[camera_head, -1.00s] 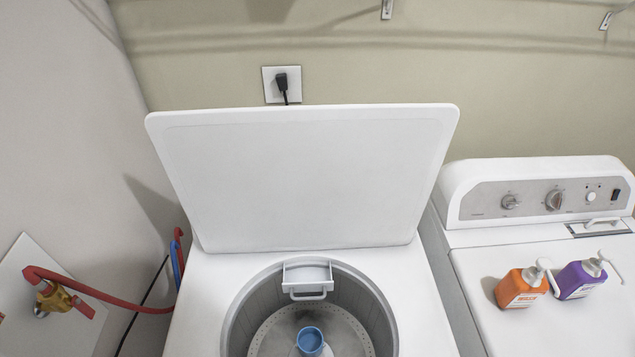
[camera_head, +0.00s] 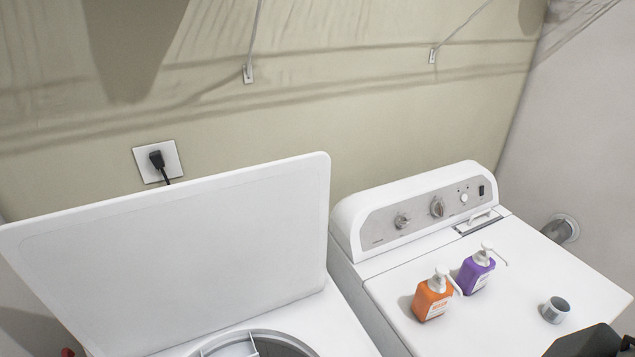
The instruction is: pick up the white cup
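A small white cup (camera_head: 555,309), greyish in this light, stands upright on top of the dryer (camera_head: 395,300), near its front right. Its open top faces up. A dark grey part at the bottom right edge, close in front of the cup, looks like part of my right gripper or arm (camera_head: 588,343). It appears apart from the cup in the picture. Its fingertips cannot be made out, so its opening is unclear. My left gripper is not in view.
An orange pump bottle (camera_head: 432,299) and a purple pump bottle (camera_head: 476,272) stand left of the cup. The washer's raised lid (camera_head: 190,255) rises at the left. A wall vent pipe (camera_head: 562,228) is behind the dryer's right side. The dryer top behind the cup is clear.

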